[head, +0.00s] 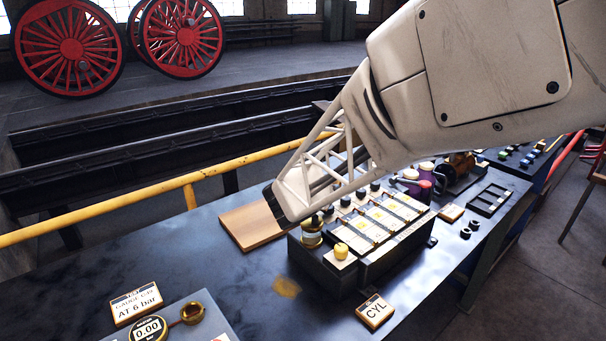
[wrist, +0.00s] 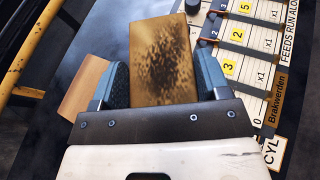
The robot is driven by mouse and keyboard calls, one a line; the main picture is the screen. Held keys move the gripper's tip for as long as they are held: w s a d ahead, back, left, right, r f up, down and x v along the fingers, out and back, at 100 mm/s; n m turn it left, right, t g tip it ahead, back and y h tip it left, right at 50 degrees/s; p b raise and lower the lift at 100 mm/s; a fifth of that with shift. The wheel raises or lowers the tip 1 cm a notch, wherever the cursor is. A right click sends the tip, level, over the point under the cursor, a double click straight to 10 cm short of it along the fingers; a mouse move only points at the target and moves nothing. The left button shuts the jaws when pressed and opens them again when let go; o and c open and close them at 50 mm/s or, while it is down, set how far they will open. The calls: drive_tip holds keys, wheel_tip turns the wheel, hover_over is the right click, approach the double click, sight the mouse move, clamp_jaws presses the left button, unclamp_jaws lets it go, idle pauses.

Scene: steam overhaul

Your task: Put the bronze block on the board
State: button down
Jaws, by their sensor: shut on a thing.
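The bronze block (wrist: 163,62), brown with dark speckles, is between the two fingers of my gripper (wrist: 163,84) in the wrist view. My gripper is shut on it. In the head view my gripper (head: 276,204) is over the right part of the board, and the block is hidden behind it. The board (head: 242,228) is a flat wooden slab on the dark bench. In the wrist view the board (wrist: 84,86) shows to the left of the left finger. I cannot tell whether the block touches the board.
A numbered panel box (head: 375,240) stands right beside the board, with a yellow knob (head: 341,250) at its front corner. A yellow rail (head: 110,209) runs behind the bench. A CYL sign (head: 375,311) and a gauge (head: 148,328) are at the front. The bench left of the board is clear.

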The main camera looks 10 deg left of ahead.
drive_tip(key=w+a+f+n+y, duration=0.1)
drive_tip(key=w+a+n+y, duration=0.1)
drive_tip(key=w+a, duration=0.6)
drive_tip(key=w+a+f+n+y, duration=0.2)
drive_tip(key=w+a, duration=0.2)
drive_tip(key=a, duration=0.9)
hover_over(258, 222)
drive_tip(key=shift+t, duration=0.3)
drive_tip(key=shift+w+f, duration=0.1)
drive_tip(key=shift+f, duration=2.35)
drive_tip(key=shift+f, duration=3.1)
drive_tip(key=shift+f, duration=0.15)
drive_tip(key=shift+f, duration=1.75)
drive_tip(key=shift+f, duration=0.15)
